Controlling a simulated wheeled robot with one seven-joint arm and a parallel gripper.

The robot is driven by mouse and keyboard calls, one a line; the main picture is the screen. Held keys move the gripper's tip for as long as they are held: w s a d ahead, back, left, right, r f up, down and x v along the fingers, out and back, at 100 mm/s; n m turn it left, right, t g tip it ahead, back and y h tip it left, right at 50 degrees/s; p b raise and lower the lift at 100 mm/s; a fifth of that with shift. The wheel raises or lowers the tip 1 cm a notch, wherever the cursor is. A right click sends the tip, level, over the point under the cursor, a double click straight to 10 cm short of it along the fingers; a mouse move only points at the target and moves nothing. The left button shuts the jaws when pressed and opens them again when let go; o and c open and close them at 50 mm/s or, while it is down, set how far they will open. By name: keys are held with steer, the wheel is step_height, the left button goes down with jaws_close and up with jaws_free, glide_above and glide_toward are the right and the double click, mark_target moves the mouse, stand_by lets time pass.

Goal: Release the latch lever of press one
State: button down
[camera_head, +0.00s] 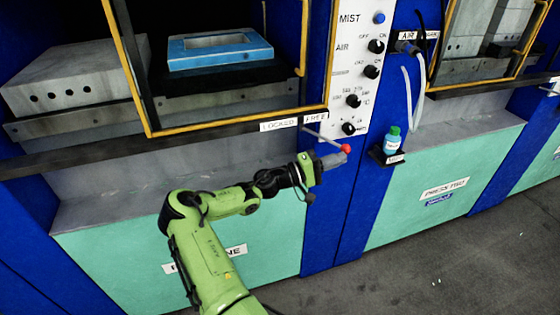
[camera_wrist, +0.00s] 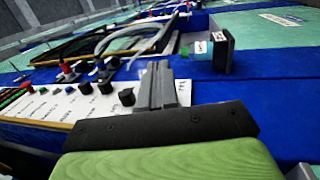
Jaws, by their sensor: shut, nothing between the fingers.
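The latch lever of press one (camera_head: 324,138) is a thin grey rod ending in a red ball knob (camera_head: 345,149). It slants right and slightly down from the frame edge, near the LOCKED label (camera_head: 279,125) and the FREE label (camera_head: 314,117). My gripper (camera_head: 341,156) is shut and empty, its tips right at the ball from below left. I cannot tell whether they touch it. In the wrist view the closed fingers (camera_wrist: 161,88) point toward the knob panel; I cannot make out the lever there for sure.
The control panel (camera_head: 353,60) with black knobs and a blue button stands just above the lever. A small bottle with a green cap (camera_head: 391,141) sits on a black shelf (camera_head: 378,155) to the right. A pale hose (camera_head: 414,95) hangs above it. Press one's yellow-edged frame (camera_head: 240,123) is at left.

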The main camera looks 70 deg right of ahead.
steer(key=shift+s+d+r, duration=0.1)
steer(key=shift+s+d, duration=0.3)
steer(key=shift+d, duration=0.1)
steer(key=shift+s+d, duration=0.1)
steer(key=shift+d, duration=0.1)
